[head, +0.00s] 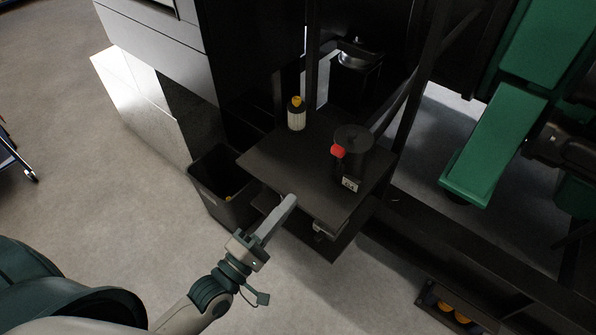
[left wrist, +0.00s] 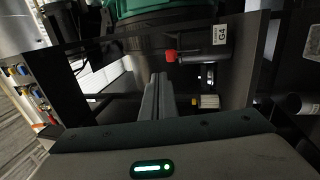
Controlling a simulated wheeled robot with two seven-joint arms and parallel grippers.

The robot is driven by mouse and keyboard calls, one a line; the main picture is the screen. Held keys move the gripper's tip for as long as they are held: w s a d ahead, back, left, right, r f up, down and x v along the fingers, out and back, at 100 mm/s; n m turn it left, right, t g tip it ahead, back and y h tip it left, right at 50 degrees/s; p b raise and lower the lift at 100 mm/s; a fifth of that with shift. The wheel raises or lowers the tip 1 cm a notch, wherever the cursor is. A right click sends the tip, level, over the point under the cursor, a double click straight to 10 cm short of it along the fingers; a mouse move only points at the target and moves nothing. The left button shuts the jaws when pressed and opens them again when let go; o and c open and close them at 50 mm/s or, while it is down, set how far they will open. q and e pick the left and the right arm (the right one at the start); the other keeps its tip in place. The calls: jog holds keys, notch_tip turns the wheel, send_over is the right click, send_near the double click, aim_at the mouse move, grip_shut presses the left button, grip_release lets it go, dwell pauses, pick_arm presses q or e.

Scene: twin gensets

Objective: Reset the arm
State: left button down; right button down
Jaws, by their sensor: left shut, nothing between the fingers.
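My left gripper (head: 292,201) reaches in from the lower left in the head view. Its fingers are together and empty, with the tips at the front edge of a dark shelf (head: 290,160). I cannot tell whether they touch it. In the left wrist view the shut fingers (left wrist: 158,80) point away from the camera. My right gripper is in neither view.
A dark open bin (head: 226,190) stands left of the shelf. Black frame posts rise behind and beside the shelf. Green machinery (head: 494,144) fills the right. A dark box with orange round items (head: 455,312) sits low at lower right.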

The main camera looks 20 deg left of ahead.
pick_arm(q)
jog(key=s+a+f+m+g+y, duration=0.1)
jog(key=s+a+f+m+g, duration=0.15)
jog(key=f, duration=1.05)
jog(key=s+a+f+m+g+y, duration=0.1)
jog(key=f+m+g+y, duration=0.15)
jog(key=f, duration=1.15)
jog(key=s+a+f+m+g+y, duration=0.1)
jog(key=s+a+f+m+g, duration=0.2)
jog(key=f, duration=1)
jog(key=s+a+f+m+g+y+b, duration=0.15)
jog(key=s+f+m+g, duration=0.3)
jog(key=s+f, duration=1)
jog(key=s+f+m+g, duration=0.2)
jog(key=s+f+g, duration=0.1)
jog(key=s, duration=0.5)
jog(key=s+a+f+m+g+y, duration=0.1)
jog(key=s+f+m+g, duration=0.1)
jog(key=s+f, duration=0.4)
jog(key=s+g, duration=0.1)
jog(key=s, duration=0.1)
jog(key=shift+s+f, duration=0.3)
jog(key=shift+s, duration=0.05)
